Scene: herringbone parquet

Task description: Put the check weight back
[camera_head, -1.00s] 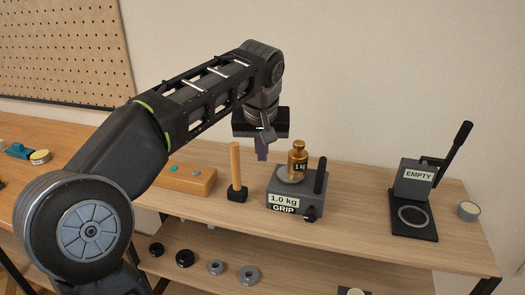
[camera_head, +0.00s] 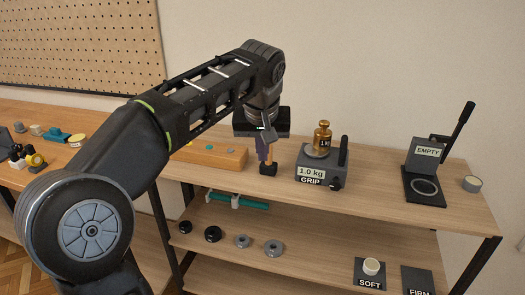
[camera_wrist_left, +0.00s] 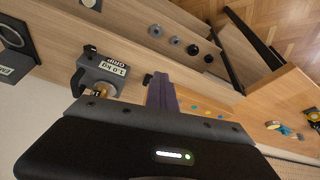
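The brass check weight (camera_head: 322,138), marked 1 kg, stands upright on the round pan of a grey device (camera_head: 335,180) labelled "1.0 kg" and "GRIP". The device (camera_wrist_left: 98,72) is left of the fingers there; the weight (camera_wrist_left: 103,90) is mostly hidden by my gripper body. My right gripper is out of view.
A press (camera_head: 422,170) marked "EMPTY" and a small round tin (camera_head: 472,183) stand at the right. A wooden block (camera_head: 212,155) lies behind the arm. The lower shelf holds several rings (camera_head: 242,241) and "SOFT" (camera_head: 370,280) and "FIRM" (camera_head: 418,283) pads.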

